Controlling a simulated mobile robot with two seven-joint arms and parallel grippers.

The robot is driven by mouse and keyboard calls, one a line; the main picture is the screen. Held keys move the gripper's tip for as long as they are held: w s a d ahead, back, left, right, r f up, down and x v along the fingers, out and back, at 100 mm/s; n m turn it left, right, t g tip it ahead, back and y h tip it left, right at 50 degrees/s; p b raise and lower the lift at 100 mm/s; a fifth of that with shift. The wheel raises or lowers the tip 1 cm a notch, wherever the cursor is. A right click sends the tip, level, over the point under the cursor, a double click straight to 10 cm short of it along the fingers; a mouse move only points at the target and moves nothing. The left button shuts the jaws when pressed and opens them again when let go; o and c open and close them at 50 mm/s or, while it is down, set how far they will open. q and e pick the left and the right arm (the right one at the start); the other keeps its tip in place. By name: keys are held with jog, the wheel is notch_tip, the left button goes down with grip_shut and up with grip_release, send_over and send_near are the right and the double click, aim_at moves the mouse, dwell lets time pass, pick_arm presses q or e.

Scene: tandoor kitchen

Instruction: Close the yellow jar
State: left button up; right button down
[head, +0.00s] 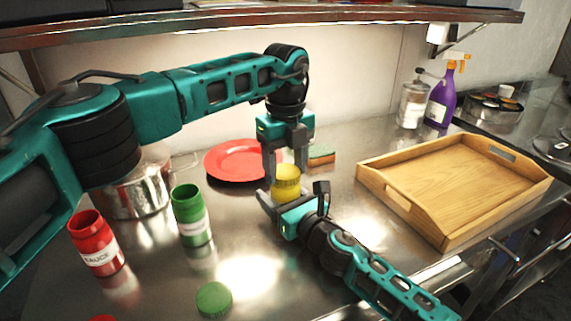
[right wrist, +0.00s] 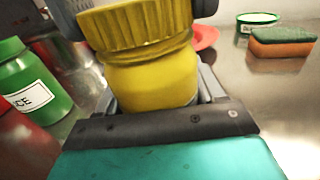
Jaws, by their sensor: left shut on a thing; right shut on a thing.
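The yellow jar's body (right wrist: 150,80) stands upright on the steel counter between the jaws of my right gripper (head: 293,197), which is shut on it from the side. The ribbed yellow lid (head: 287,172) sits on the jar's mouth; it also shows in the right wrist view (right wrist: 135,25). My left gripper (head: 285,163) points down from above and is shut on the lid. Its dark fingers show at the top edge of the right wrist view. I cannot tell how tightly the lid is screwed on.
An open green jar (head: 191,215) and an open red jar (head: 96,243) stand to the left. A green lid (head: 214,299) lies in front. A metal pot (head: 135,190), red plate (head: 240,150) and sponge (head: 321,154) are behind. A wooden tray (head: 455,238) is at the right.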

pick_arm(q)
jog(key=m, duration=0.5)
jog(key=shift+m, duration=0.4)
jog(key=m, duration=0.5)
jog(key=shift+m, duration=0.3)
jog(key=m, duration=0.5)
jog(key=shift+m, duration=0.4)
jog(key=m, duration=0.5)
jog(key=shift+f+m, duration=0.1)
jog(key=shift+m, duration=0.3)
jog(key=o, duration=1.3)
jog(key=shift+c, duration=0.2)
notch_tip(320, 180, up, 12)
